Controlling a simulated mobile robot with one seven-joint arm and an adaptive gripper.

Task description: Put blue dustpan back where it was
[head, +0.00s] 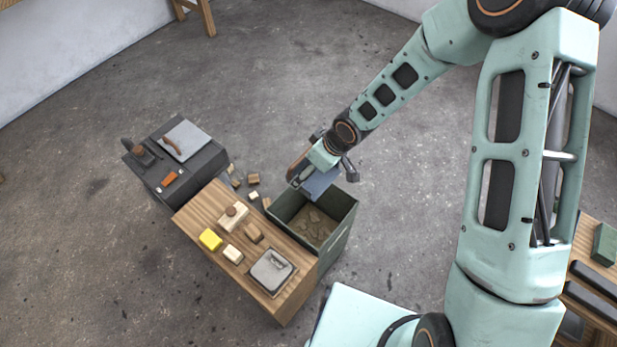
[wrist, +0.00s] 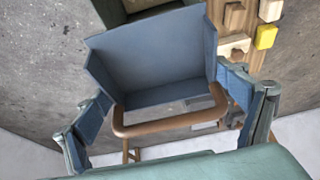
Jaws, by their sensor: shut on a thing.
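The blue dustpan (head: 319,184) hangs from my gripper (head: 322,161) at the far edge of the dark green bin, tilted. In the wrist view the dustpan (wrist: 150,55) shows its open blue pan and a brown looped handle (wrist: 168,122). My gripper's two fingers (wrist: 165,95) stand on either side of it, near the handle end, and are shut on it. In the head view my gripper hides part of the handle.
The green bin (head: 347,222) holds brown scraps. Beside it is a wooden bench (head: 283,307) with wood blocks, a yellow block (head: 210,240) and a grey tray-like item (head: 272,271). A dark cabinet (head: 205,165) stands farther left. Loose blocks (head: 253,178) lie behind the bench. Floor beyond is open.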

